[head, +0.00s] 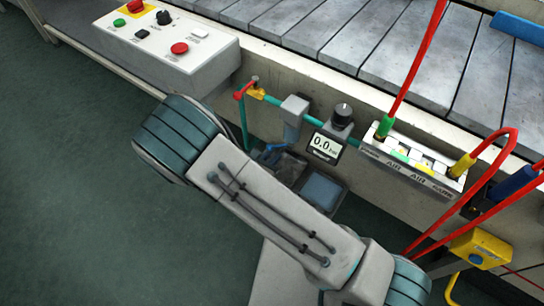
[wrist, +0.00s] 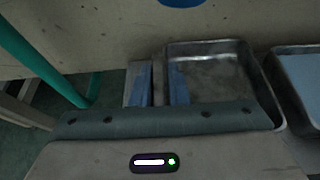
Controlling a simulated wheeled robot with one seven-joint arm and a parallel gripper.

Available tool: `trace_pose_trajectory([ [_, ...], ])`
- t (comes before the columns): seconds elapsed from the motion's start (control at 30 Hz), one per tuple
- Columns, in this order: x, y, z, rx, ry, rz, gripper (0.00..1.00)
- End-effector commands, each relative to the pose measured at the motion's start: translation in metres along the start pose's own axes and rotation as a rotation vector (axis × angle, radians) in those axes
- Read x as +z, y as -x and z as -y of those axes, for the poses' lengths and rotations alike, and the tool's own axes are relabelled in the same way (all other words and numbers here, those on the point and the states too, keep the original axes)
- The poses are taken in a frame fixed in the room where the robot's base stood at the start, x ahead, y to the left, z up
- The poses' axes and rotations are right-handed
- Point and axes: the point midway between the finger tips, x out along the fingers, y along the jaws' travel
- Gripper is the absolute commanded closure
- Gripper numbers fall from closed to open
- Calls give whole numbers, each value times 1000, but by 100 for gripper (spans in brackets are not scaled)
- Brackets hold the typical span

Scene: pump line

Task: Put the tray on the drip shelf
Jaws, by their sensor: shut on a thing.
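A shallow metal tray (wrist: 222,78) with raised rims and a bare, scuffed floor lies just right of my gripper (wrist: 160,85) in the wrist view. The blue finger pads stand close together at its left wall, and my gripper is shut on that wall. In the head view the tray (head: 291,168) shows only partly behind my arm, and blue of my gripper (head: 269,153) shows at its left. A metal-rimmed piece with a blue-grey inside (head: 321,191) sits to its right, also at the wrist view's right edge (wrist: 300,76). I cannot tell whether it is the drip shelf.
A gauge reading 0.0 (head: 325,147), a filter (head: 293,112) and teal pipes line the wall above the tray. A white hose manifold (head: 415,168) with red hoses is at right. A button box (head: 160,40) is upper left. Open green floor (head: 70,190) lies left.

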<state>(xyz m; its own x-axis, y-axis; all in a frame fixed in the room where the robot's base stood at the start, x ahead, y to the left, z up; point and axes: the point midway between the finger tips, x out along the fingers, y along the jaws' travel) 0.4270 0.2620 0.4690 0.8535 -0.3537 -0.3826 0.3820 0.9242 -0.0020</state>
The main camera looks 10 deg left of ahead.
Motion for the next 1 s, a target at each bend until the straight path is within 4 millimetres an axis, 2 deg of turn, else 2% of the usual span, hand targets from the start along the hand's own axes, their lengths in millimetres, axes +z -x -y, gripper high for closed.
trace_pose_trajectory([
  [0.03,-1,0,0,0,0,0,77],
  [0.1,0,0,0,0,0,0,64],
  [0.47,4,2,0,0,0,0,64],
  [0.57,4,17,-1,4,0,-1,64],
  [0.8,5,70,-1,4,0,-1,64],
  [1.0,4,105,0,2,0,-1,64],
])
